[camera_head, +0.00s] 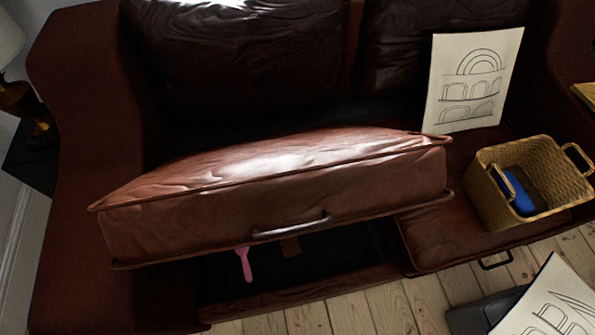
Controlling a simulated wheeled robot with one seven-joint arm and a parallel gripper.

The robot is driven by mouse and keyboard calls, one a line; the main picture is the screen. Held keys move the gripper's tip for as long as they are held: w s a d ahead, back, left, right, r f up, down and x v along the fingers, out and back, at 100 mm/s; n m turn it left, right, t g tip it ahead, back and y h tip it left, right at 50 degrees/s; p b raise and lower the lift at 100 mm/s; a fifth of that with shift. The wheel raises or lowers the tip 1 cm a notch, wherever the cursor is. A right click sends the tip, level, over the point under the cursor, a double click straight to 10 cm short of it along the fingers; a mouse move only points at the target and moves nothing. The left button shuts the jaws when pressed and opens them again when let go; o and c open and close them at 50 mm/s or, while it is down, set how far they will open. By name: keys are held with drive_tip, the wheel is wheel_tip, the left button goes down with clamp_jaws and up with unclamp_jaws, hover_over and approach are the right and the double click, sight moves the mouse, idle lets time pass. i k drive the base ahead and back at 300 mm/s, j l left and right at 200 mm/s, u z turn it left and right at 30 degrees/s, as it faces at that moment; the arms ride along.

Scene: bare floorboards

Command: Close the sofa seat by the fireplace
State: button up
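The dark red-brown leather sofa (85,230) fills most of the head view. Its left seat (200,225) is raised and tilted, with its front edge up off the base. A curved handle (290,227) is on the front face of this seat. My gripper is not in view, and no fireplace shows.
A wicker basket (482,197) holding a blue thing (517,192) stands on the right seat. A drawing (470,80) leans against the backrest. Another drawing (555,305) lies at bottom right. A lamp (20,100) stands at far left. Bare floorboards (390,308) show in front.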

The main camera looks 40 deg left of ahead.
sight(240, 193)
drive_tip(key=u, duration=1.15)
